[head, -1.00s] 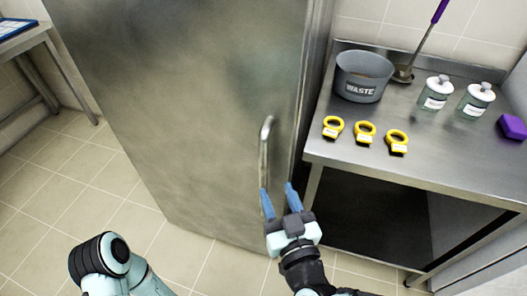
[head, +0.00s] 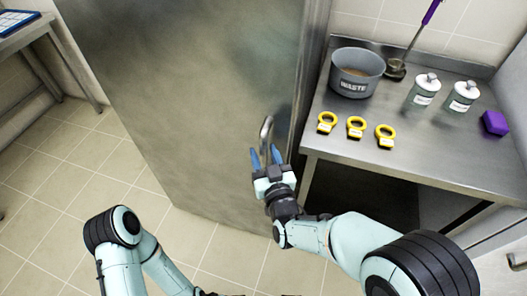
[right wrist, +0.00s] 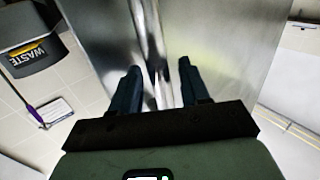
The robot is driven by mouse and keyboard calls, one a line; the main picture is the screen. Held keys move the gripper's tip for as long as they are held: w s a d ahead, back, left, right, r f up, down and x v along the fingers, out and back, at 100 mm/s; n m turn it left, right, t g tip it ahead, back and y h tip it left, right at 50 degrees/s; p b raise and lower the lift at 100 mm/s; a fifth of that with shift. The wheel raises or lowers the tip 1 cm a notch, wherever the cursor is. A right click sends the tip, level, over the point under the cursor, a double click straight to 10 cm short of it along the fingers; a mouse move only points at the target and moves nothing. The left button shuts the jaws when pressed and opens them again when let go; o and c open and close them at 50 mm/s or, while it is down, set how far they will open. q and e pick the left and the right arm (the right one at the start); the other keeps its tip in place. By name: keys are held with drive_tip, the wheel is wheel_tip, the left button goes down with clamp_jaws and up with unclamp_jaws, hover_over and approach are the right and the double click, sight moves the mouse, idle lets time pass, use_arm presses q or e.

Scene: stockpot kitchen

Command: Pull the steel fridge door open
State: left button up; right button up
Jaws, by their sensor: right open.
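The steel fridge door (head: 185,100) is a tall brushed panel filling the left and middle of the head view. It looks shut. Its upright bar handle (head: 267,128) is near the door's right edge; the lower part is hidden behind my right gripper. My right gripper (head: 265,154) is open at the handle, its two blue fingers pointing toward the door. In the right wrist view the fingers (right wrist: 159,88) are apart, with the shiny handle (right wrist: 150,40) seen between them; I cannot tell whether they touch it. My left arm shows at lower left, but its gripper is not in view.
Tiled floor (head: 60,170) is clear at left.

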drive_tip(key=shift+w+a, duration=0.15)
drive_tip(key=shift+w, duration=0.3)
drive_tip(key=shift+c, duration=0.4)
clamp_jaws()
drive_tip(key=shift+s, duration=0.15)
